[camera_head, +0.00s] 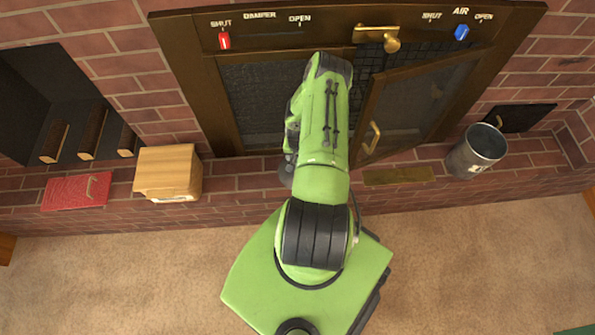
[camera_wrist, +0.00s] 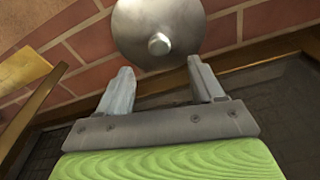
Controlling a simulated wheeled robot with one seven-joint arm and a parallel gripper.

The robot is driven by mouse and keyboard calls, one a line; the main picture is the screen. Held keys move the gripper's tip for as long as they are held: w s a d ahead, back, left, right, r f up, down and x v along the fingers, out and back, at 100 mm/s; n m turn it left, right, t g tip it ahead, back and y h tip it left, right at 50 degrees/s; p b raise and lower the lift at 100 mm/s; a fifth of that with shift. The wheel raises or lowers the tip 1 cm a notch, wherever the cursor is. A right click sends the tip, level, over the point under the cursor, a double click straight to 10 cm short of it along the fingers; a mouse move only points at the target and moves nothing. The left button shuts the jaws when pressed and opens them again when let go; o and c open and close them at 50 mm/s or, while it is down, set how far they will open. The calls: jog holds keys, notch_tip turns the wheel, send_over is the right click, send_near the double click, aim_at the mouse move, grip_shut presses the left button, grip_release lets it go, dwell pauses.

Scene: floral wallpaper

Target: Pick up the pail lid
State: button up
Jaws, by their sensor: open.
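The pail lid (camera_wrist: 158,32) is a round grey metal disc with a small knob in its middle. It lies over the red brick ledge in the wrist view, cut off by the top edge. My gripper (camera_wrist: 160,78) is open, its two fingers spread and apart from the knob, which shows just beyond the fingertips. In the head view a grey rounded shape, apparently the lid (camera_head: 286,172), shows beside my green arm, which hides most of it and my fingers. The grey metal pail (camera_head: 477,148) stands open on the ledge at the right.
A fireplace door (camera_head: 415,105) with a brass handle stands ajar right of my arm. A wooden box (camera_head: 169,171) and a red book-like item (camera_head: 76,193) are on the ledge at left. A brass plate (camera_head: 398,175) lies on the ledge between my arm and the pail.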

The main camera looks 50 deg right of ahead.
jog(key=f+b, duration=0.1)
jog(key=f, duration=0.1)
jog(key=f+b, duration=0.1)
jog(key=f, duration=0.2)
jog(key=d+f+b, duration=0.1)
jog(key=f, duration=0.2)
jog(key=shift+w+f, duration=0.15)
jog(key=shift+w, duration=0.05)
jog(key=shift+c, duration=0.5)
grip_shut()
